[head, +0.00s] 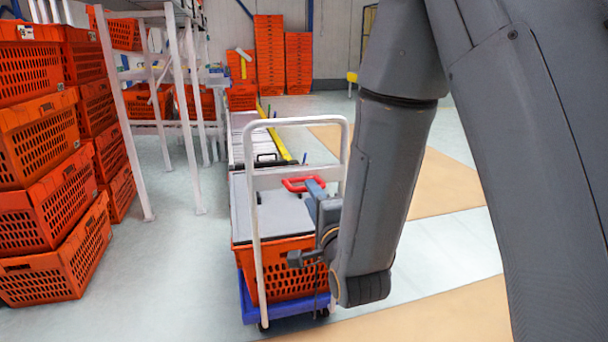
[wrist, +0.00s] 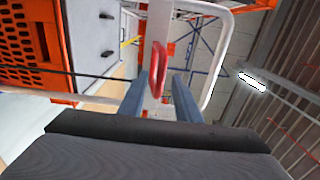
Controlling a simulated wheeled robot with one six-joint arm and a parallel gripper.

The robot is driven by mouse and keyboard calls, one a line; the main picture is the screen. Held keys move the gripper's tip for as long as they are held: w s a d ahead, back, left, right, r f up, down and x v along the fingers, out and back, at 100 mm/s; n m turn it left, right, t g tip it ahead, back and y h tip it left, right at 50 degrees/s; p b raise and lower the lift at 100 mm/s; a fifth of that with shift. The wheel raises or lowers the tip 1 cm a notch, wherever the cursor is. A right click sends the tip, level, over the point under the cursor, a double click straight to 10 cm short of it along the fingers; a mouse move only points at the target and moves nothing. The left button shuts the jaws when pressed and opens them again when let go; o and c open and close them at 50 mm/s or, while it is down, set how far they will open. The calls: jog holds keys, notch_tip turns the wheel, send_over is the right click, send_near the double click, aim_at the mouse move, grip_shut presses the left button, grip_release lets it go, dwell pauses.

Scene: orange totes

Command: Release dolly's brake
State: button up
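The dolly has a blue base (head: 290,305) and a white tubular push frame (head: 255,225). The red brake lever (head: 303,184) is a loop on the frame's crossbar; in the wrist view the red lever (wrist: 155,70) appears in the gap between my two fingers. My gripper (head: 314,188) is right at the lever in the head view. In the wrist view its blue-grey fingers are apart, one on each side of the lever, with visible gaps. I cannot tell whether either finger touches it. My arm hides the dolly's right side.
An orange tote (head: 285,285) with a grey lid sits on the dolly. Stacked orange totes (head: 45,200) and a white rack (head: 180,80) stand at left. More tote stacks (head: 270,55) stand at the back wall. Floor left of the dolly (head: 180,260) is clear.

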jog(key=x, duration=0.7)
jog(key=shift+w+a+r+b, duration=0.1)
jog(key=shift+w+b, duration=0.25)
jog(key=shift+b, duration=0.05)
grip_shut()
